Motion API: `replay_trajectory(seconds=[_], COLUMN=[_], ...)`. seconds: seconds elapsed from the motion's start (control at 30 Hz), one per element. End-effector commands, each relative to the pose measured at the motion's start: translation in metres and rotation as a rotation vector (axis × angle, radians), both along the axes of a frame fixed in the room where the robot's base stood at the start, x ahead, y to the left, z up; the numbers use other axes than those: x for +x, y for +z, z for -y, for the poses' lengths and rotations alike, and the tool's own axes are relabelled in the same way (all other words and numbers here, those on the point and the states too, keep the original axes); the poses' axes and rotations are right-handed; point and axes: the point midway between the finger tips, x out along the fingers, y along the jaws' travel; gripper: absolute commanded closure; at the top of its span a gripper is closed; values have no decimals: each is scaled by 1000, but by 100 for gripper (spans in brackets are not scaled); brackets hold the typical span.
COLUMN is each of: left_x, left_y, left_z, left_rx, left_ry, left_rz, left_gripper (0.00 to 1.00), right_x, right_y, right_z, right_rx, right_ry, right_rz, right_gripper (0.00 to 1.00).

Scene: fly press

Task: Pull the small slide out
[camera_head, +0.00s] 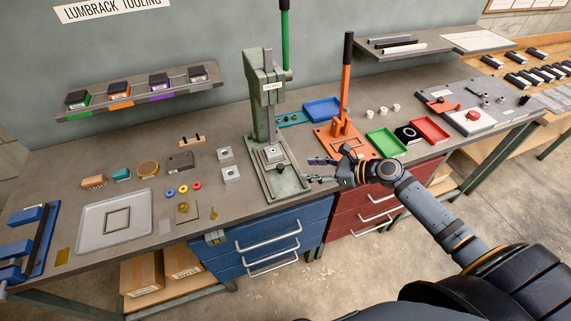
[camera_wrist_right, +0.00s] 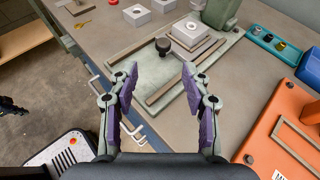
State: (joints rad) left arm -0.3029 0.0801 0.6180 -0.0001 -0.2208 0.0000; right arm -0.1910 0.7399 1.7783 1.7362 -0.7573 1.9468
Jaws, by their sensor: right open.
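The green fly press (camera_head: 262,110) stands on the bench with its base plate toward the front edge. The small slide (camera_head: 272,154) lies between two rails on that base, under the ram, and carries a pale square block. In the right wrist view the slide shows its block (camera_wrist_right: 190,33) and a dark round knob (camera_wrist_right: 163,46) at its near end. My right gripper (camera_head: 312,170) is open and empty, to the right of the press base. In the wrist view its open fingers (camera_wrist_right: 160,76) point toward the knob, apart from it. My left gripper is not in view.
An orange press (camera_head: 340,135) with a tall lever stands close right of the gripper. Blue drawers with handles (camera_head: 268,245) are below the front edge. Metal blocks (camera_head: 231,174) and small parts lie left.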

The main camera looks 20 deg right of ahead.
Motion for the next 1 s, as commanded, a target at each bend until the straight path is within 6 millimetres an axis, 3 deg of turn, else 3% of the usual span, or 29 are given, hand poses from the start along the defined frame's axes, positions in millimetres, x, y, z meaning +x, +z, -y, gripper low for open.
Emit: replay_trajectory(seconds=[0.23, 0.7, 1.0], left_x=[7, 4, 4], left_y=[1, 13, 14], left_z=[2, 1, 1], left_rx=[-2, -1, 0], left_ry=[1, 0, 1], left_rz=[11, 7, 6], left_gripper=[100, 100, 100], right_x=[7, 60, 68], right_y=[1, -31, -38], right_z=[-2, -60, -69], right_rx=[28, 27, 22], right_ry=[-19, -18, -14], right_rz=[-11, -12, -12], right_gripper=[52, 52, 52])
